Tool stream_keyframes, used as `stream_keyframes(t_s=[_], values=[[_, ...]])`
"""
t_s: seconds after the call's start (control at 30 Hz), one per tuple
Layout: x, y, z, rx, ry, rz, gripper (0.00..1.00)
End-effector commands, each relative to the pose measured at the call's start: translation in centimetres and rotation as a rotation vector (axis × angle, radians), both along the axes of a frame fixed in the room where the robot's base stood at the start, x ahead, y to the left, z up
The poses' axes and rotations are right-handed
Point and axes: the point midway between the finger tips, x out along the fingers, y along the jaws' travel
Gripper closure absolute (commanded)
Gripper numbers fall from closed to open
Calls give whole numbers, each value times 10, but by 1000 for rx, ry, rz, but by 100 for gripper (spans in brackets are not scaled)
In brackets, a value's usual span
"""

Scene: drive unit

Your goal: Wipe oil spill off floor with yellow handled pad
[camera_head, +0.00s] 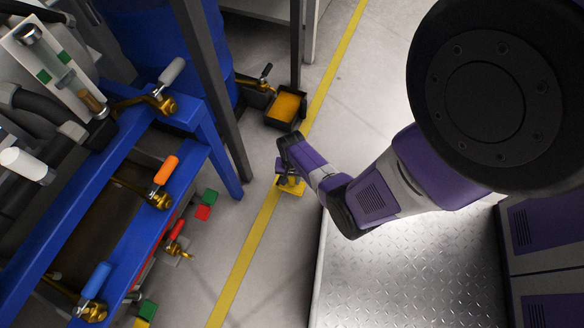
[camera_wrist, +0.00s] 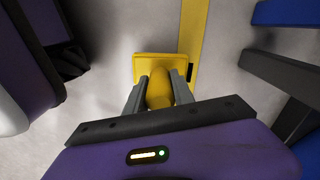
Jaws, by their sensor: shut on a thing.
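The yellow handled pad (camera_head: 291,186) is at floor level beside the yellow floor line, below my gripper (camera_head: 288,176) in the head view. In the wrist view the pad's flat yellow plate (camera_wrist: 158,60) lies beyond the fingers, and its rounded yellow handle (camera_wrist: 159,90) is between them. My gripper (camera_wrist: 159,92) is shut on the handle. Whether the pad touches the floor is hard to tell. I cannot make out an oil spill on the floor in either view.
A black tray (camera_head: 271,110) with yellow-orange contents stands under a spigot beyond my gripper. The blue frame (camera_head: 223,165) with valves is to the left. A metal diamond-plate platform (camera_head: 400,270) is at right.

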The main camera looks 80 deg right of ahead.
Motion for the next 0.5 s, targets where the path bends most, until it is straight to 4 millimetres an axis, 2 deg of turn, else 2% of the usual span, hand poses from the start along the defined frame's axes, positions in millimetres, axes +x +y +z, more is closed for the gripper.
stream_keyframes(t_s=[0.03,0.1,0.5], values=[[1,0,10,-1,0,1,100],[1,-1,16,-1,0,2,100],[2,-2,46,-1,0,8,100]])
